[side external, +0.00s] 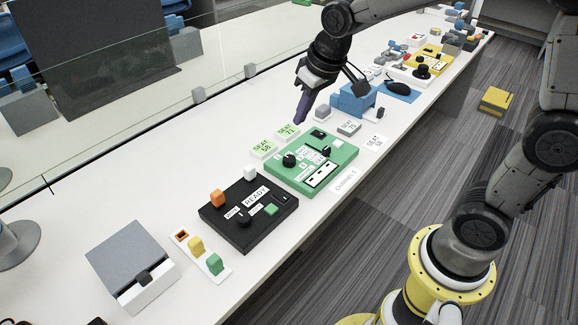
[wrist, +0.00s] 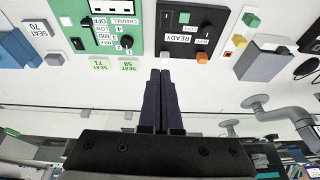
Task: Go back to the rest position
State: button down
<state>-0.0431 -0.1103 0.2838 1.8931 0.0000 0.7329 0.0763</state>
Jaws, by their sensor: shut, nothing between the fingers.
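My gripper (side external: 299,120) is shut and empty, with its dark purple fingers together. It hangs above the white bench (side external: 95,190), behind the green channel panel (side external: 340,155) and near the seat label cards (side external: 288,131). In the wrist view my gripper (wrist: 165,72) points toward the gap between the green panel (wrist: 80,30) and the black ready panel (wrist: 192,52), and touches neither. Whether the fingertips touch the bench is hard to tell.
A blue block device (side external: 352,104) stands close to the right of my gripper. A glass screen (side external: 230,50) runs along the bench's back edge. A grey box (side external: 125,255) and a small button strip (side external: 203,254) stand front left. A yellow case (side external: 496,101) lies on the floor.

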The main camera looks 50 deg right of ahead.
jog(key=s+d+r+t, duration=0.15)
jog(key=s+r, duration=0.55)
jog(key=s, duration=0.7)
jog(key=s+f, duration=0.4)
jog(key=s, duration=0.4)
jog(key=c, duration=1.5)
grip_release()
jog(key=shift+r, duration=0.1)
jog(key=shift+c, duration=0.2)
